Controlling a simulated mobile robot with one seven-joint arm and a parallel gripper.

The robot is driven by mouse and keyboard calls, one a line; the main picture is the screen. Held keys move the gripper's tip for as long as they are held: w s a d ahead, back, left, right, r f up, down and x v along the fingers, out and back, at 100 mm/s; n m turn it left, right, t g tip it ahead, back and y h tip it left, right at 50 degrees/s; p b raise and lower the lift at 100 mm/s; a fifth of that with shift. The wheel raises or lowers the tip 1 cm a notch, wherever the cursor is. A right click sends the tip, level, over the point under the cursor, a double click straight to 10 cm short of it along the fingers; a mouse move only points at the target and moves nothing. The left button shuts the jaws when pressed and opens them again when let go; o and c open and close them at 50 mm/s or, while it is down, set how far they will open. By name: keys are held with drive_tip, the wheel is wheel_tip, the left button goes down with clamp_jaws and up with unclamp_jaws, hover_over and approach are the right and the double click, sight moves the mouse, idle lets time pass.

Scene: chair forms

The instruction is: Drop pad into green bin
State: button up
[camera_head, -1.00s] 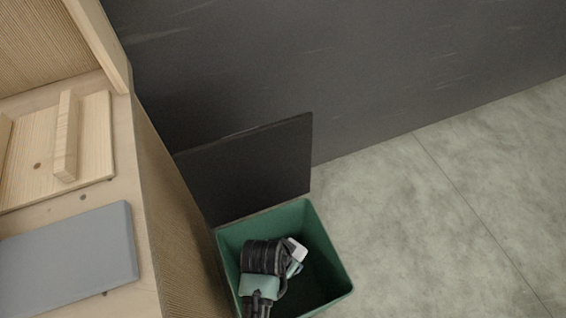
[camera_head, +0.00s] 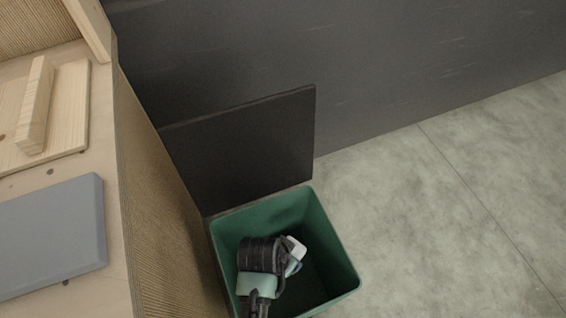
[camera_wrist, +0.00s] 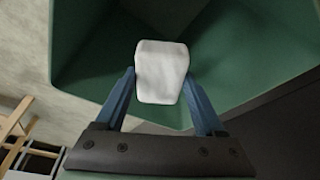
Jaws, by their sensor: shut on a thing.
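The white pad (camera_wrist: 162,72) is held between the two blue fingers of my gripper (camera_wrist: 160,85) in the wrist view. The gripper is shut on it. In the head view the pad (camera_head: 296,247) shows as a small white piece beside my dark gripper body. The green bin (camera_head: 335,245) stands on the floor, open at the top, and my gripper and the pad show within its rim. The bin's green walls (camera_wrist: 85,45) surround the pad in the wrist view. How far the pad is above the bin floor I cannot tell.
A wooden bench (camera_head: 160,215) with a grey flat panel (camera_head: 50,240) and a pale wood piece (camera_head: 37,105) stands at the left. A dark upright panel (camera_head: 245,150) stands behind the bin against a dark wall (camera_head: 370,70). Floor (camera_head: 440,220) to the right is clear.

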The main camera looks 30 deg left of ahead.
drive_tip(key=o, duration=1.3)
drive_tip(key=p+v, duration=0.5)
drive_tip(key=v, duration=0.8)
